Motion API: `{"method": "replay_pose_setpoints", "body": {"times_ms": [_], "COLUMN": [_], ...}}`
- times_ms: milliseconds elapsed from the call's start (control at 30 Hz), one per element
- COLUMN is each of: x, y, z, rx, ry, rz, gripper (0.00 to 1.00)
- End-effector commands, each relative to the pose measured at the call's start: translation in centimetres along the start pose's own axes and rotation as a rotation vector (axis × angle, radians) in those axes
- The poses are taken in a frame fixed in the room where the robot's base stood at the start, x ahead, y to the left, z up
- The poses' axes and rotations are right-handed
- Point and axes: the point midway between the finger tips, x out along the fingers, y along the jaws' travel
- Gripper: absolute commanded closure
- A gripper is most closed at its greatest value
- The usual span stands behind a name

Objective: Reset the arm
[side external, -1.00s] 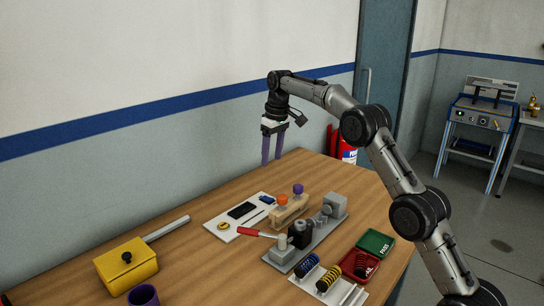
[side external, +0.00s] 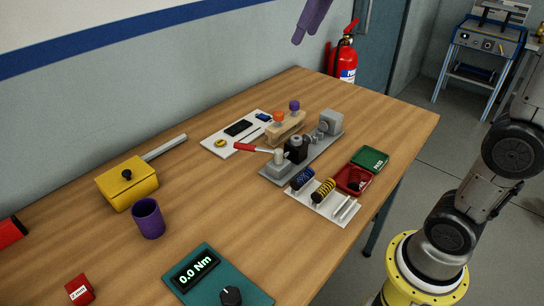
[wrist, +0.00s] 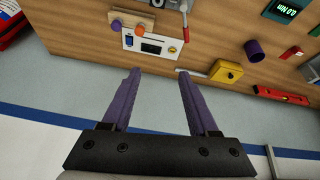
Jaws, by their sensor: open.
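My gripper shows only as purple fingers (side external: 312,20) at the top edge of the side external view, high above the table and near the wall. In the wrist view my gripper (wrist: 158,74) has its two purple fingers spread wide with nothing between them. Most of my forearm and wrist is out of the side external view.
The wooden table (side external: 235,218) holds a grey fixture (side external: 322,145), a yellow box (side external: 127,185), a purple cup (side external: 148,218), a spring rack (side external: 340,210), red tray (side external: 343,181), green tray (side external: 370,158) and torque display (side external: 207,285). A fire extinguisher (side external: 345,55) stands behind.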

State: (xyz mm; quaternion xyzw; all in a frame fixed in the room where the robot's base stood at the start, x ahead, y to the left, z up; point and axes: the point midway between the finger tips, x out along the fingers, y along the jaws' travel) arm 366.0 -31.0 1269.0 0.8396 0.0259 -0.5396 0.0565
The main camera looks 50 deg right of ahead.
Motion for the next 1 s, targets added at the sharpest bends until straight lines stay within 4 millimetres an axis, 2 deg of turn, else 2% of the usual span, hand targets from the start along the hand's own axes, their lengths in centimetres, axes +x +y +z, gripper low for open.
{"method": "replay_pose_setpoints", "body": {"times_ms": [33,100,267,400,500,600,700,767,1000], "x": [-0.8,-1.3,-1.1,0.9,3.0,5.2,7.0,7.7,7.8], "y": [-0.9,-1.9,-3.8,-5.2,-5.8,-6.2,-6.4,-6.4,-6.3], "z": [2.0,4.7,11.3,17.3,21.0,23.7,25.3,25.8,25.3], "rx": [-0.002,-0.002,0.007,0.024,0.042,0.065,0.087,0.1,0.115], "ry": [0.015,0.031,0.066,0.083,0.083,0.069,0.042,0.038,0.059], "rz": [-0.001,-0.002,-0.006,-0.011,-0.013,-0.014,-0.015,-0.015,-0.013], "gripper": [0.4,0.4,0.4,0.4,0.4,0.4,0.4,0.4,0.4]}}
